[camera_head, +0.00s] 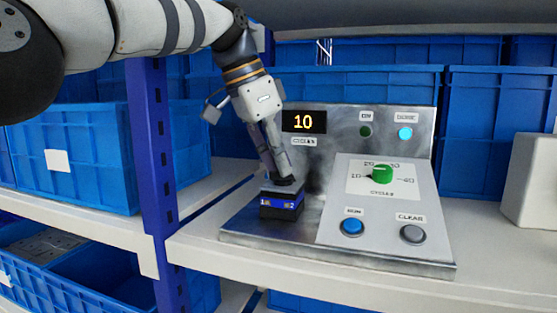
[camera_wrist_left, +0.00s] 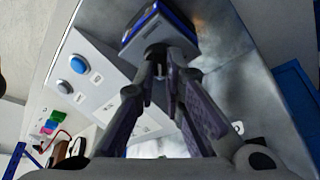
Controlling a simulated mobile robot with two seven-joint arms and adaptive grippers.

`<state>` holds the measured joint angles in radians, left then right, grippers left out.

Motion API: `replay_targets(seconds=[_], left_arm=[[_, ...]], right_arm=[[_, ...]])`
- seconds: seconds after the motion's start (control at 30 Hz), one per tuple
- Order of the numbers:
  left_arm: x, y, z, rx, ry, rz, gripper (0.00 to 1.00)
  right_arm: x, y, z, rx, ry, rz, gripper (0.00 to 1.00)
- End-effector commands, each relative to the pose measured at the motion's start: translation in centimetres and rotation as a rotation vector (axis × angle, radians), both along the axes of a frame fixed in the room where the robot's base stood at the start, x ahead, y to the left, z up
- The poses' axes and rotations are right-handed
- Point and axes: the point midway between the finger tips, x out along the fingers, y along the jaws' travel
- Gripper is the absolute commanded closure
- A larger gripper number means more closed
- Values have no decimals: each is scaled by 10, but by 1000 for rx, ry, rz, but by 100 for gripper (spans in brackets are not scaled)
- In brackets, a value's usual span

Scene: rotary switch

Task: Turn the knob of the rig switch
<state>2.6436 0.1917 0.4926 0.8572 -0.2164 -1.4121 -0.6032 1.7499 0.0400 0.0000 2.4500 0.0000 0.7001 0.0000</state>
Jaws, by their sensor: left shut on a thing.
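A small black-and-blue box-shaped switch (camera_head: 281,207) sits on the left part of the metal rig. A dark knob stands on its top, mostly covered by my fingers. My left gripper (camera_head: 286,177) comes down from above, and its fingertips are closed around this knob. In the left wrist view the switch (camera_wrist_left: 147,25) is at the top, with the left gripper's fingertips (camera_wrist_left: 160,68) at its dark knob. The exact angle of the knob is hidden. My right gripper is not in view.
The rig's display (camera_head: 303,121) reads 10. A green dial knob (camera_head: 381,174), a blue button (camera_head: 352,227) and a grey button (camera_head: 412,234) are on its sloped panel. The cyan lamp (camera_head: 405,133) is lit. A blue shelf post (camera_head: 150,150) stands left; blue crates (camera_head: 495,135) stand behind.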

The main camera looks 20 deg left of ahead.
Motion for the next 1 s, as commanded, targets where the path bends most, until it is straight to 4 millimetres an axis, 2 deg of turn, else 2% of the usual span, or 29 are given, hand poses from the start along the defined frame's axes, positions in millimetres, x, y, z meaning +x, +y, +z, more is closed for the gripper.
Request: replay_targets(seconds=[0.07,0.1,0.2,0.67,0.77,1.0], left_arm=[[0,0,0,2,1,-1,100],[0,0,0,2,1,-1,88],[0,0,0,1,1,0,70],[-1,0,1,1,-1,17,70],[-3,-2,3,2,-4,106,70],[-3,-6,1,7,-6,554,70]], right_arm=[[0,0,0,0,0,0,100],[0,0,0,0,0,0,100],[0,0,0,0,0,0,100],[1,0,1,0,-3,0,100],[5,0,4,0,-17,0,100],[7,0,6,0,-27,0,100]])
